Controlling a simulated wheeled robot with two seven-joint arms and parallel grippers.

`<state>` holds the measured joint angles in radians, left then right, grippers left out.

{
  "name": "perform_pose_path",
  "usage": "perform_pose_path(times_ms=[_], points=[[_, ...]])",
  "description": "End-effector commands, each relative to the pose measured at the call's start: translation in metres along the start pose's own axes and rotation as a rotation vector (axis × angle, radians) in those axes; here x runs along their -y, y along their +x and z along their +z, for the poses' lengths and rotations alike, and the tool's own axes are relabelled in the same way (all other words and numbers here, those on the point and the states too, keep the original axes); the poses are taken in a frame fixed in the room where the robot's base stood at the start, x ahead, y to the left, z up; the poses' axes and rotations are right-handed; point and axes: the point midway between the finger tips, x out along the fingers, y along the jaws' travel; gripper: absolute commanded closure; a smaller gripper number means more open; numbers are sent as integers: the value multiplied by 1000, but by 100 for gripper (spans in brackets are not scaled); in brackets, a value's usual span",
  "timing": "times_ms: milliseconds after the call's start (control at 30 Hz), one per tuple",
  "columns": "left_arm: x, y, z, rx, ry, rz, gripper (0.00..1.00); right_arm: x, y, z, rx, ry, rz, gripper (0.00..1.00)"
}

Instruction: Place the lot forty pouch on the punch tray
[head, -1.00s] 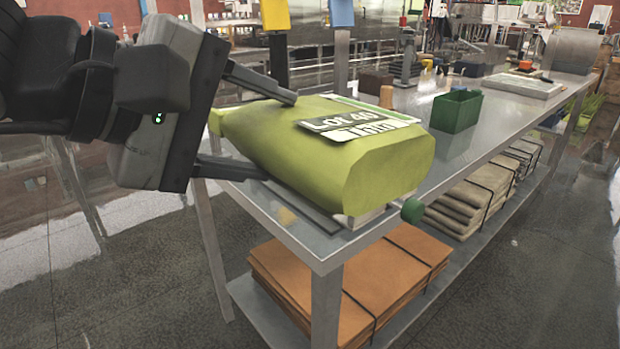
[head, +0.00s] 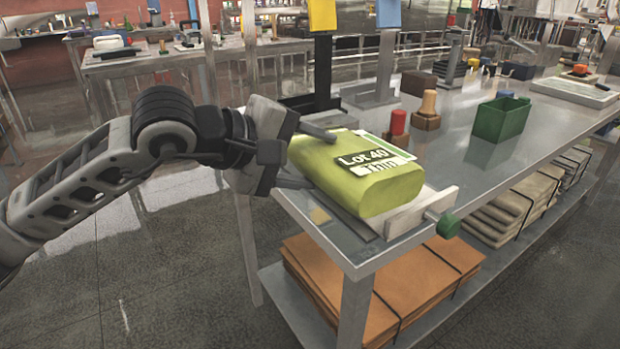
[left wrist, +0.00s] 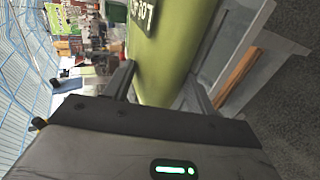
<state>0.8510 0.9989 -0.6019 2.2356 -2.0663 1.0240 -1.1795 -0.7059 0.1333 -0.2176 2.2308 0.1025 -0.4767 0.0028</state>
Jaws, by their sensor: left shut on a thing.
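The lot forty pouch (head: 355,180) is a yellow-green block with a "Lot 40" label on top. It lies level over a flat grey tray (head: 352,222) at the near corner of the steel bench. The tray, likely the punch tray, has a pale bar (head: 425,212) and a green knob (head: 447,225) at its end; the pouch hides most of it. My left gripper (head: 308,158) is shut on the pouch's left end, one finger on each side. The left wrist view shows the pouch (left wrist: 160,60) between the fingers (left wrist: 158,88). Whether the pouch touches the tray is unclear.
A red-topped peg block (head: 397,125), a wooden stamp (head: 427,110) and a green bin (head: 502,118) stand farther along the bench (head: 455,165). Posts with yellow (head: 322,14) and blue (head: 390,12) panels rise behind. Orange folded stacks (head: 400,285) lie on the lower shelf.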

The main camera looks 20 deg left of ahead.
Motion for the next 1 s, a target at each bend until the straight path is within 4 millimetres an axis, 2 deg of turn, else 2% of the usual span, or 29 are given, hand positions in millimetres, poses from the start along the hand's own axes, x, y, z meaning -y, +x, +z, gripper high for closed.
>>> perform_pose_path(times_ms=[100, 367, 500, 733, 767, 800, 833, 1000], points=[[8, 12, -9, 0, -2, 3, 91, 0, 0, -1, -2, -1, 1, 47], [19, 26, -20, 0, -2, 3, 91, 0, -1, -3, -5, -3, 1, 47], [41, 36, -19, 1, -1, 3, 91, -2, 2, 3, -8, -6, 1, 47], [42, 37, -19, 1, 0, 3, 91, -1, -1, -3, -18, -11, 0, 47], [43, 37, -19, 1, -1, -2, 36, -1, -1, -3, -18, -11, 0, 47], [43, 37, -19, 1, -1, -2, 25, -1, -1, -3, -18, -11, 0, 47], [43, 37, -19, 1, -1, -1, 22, -1, -1, -3, -17, -11, -1, 47], [42, 37, -19, 1, -1, 1, 22, -1, -1, -2, -15, -10, -1, 47]])
